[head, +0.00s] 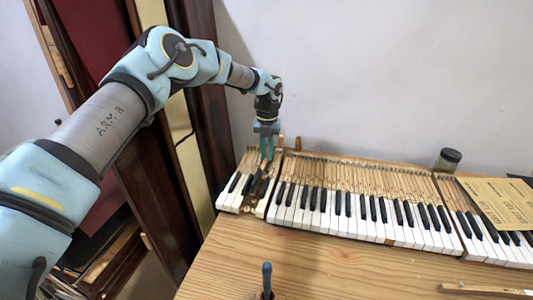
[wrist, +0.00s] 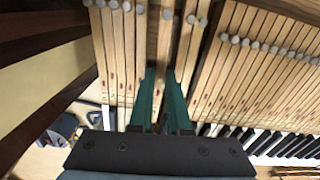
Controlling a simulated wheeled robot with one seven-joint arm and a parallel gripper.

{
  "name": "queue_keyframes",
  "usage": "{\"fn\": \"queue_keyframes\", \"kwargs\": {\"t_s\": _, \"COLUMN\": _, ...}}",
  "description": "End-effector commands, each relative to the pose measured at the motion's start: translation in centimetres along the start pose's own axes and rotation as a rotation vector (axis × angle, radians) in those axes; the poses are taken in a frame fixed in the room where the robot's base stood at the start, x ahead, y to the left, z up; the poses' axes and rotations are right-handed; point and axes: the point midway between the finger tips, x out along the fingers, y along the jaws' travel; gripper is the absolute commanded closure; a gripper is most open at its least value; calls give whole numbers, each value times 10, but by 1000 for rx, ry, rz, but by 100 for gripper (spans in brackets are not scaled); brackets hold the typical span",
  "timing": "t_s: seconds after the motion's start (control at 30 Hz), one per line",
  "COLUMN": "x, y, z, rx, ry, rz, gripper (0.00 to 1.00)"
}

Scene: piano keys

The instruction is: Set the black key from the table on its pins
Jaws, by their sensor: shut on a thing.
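My gripper (head: 266,152) points down over the left end of the keyboard, with its two teal fingers close together. In the wrist view the fingers (wrist: 162,78) reach over the wooden key levers, shut on a narrow piece between them. I take this to be the black key (head: 263,168); its dark part shows just below the fingers in the head view. Most of it is hidden by the fingers and palm. A gap in the key row (head: 261,208) shows below it. I cannot tell whether the key touches its pins.
The keyboard (head: 365,232) runs right from the gap. A jar (head: 448,159) and a yellowish printed sheet (head: 497,203) lie at the right. A blue-handled tool (head: 267,277) stands at the front. Dark wooden panels (head: 205,80) stand close on the left. The front tabletop (head: 340,272) is mostly bare.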

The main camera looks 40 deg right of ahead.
Motion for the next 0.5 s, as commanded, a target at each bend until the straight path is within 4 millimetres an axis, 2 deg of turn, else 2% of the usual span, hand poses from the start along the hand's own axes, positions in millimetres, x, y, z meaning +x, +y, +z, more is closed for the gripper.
{"fn": "queue_keyframes", "kwargs": {"t_s": 0.5, "x": 7, "y": 0, "z": 0, "rx": 0, "ry": 0, "rz": 0, "gripper": 100}}
